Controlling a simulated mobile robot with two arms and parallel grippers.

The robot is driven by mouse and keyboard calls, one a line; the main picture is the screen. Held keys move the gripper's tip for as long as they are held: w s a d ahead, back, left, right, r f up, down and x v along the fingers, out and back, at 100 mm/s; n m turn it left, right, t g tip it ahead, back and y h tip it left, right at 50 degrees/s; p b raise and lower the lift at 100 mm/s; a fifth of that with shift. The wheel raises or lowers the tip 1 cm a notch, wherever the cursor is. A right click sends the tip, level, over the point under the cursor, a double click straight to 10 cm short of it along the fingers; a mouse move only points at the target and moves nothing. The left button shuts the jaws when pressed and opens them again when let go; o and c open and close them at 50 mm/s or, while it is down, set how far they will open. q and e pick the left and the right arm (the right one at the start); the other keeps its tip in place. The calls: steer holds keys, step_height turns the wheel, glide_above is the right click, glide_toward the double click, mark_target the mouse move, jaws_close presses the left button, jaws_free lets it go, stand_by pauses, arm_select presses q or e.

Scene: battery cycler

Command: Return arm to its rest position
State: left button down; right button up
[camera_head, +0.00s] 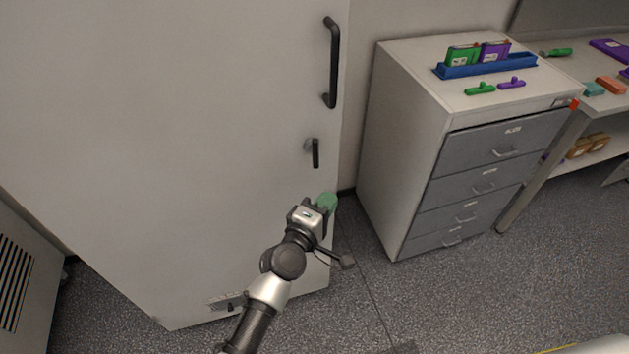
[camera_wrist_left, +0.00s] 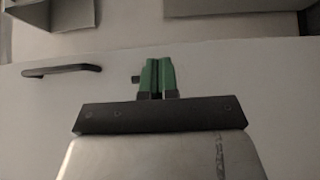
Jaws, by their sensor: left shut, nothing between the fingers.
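My left gripper (camera_head: 327,202) has green fingertips and is in front of the lower right part of a large pale cabinet door (camera_head: 180,130). In the left wrist view its green fingers (camera_wrist_left: 157,76) are together with nothing between them. The cabinet door has a long black handle (camera_head: 333,62) and a smaller black latch (camera_head: 315,153) above the gripper. The long handle also shows at the left of the left wrist view (camera_wrist_left: 62,70). My right gripper is not in view.
A drawer unit (camera_head: 415,130) stands to the right, with a blue tray (camera_head: 510,66) holding a green and a purple item on top. A workbench is at the far right. A vented box (camera_head: 20,280) stands at the lower left. Grey floor (camera_head: 440,300) is clear in front.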

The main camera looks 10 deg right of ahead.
arm_select(q)
steer(key=s+a+f+m+g+y, duration=0.2)
steer(key=s+a+f, duration=0.25)
steer(key=f, duration=0.65)
steer(key=s+a+f+m+g+y, duration=0.2)
steer(key=s+a+f, duration=0.3)
steer(key=f, duration=0.5)
steer(key=s+a+f+m+g+y, duration=0.2)
steer(key=s+a+f, duration=0.2)
steer(key=s+f, duration=0.5)
steer(key=s+a+f+m+g+y, duration=0.2)
steer(key=s+a+f, duration=0.6)
steer(key=s, duration=0.5)
steer(key=s+a+f+m+g+y, duration=0.3)
steer(key=s+a+f+m+g, duration=0.1)
steer(key=s+a+f, duration=0.5)
steer(key=s+a, duration=0.2)
steer(key=s, duration=0.2)
steer(key=shift+m+g, duration=0.4)
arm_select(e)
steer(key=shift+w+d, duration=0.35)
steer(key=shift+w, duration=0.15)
arm_select(q)
steer(key=shift+f, duration=0.1)
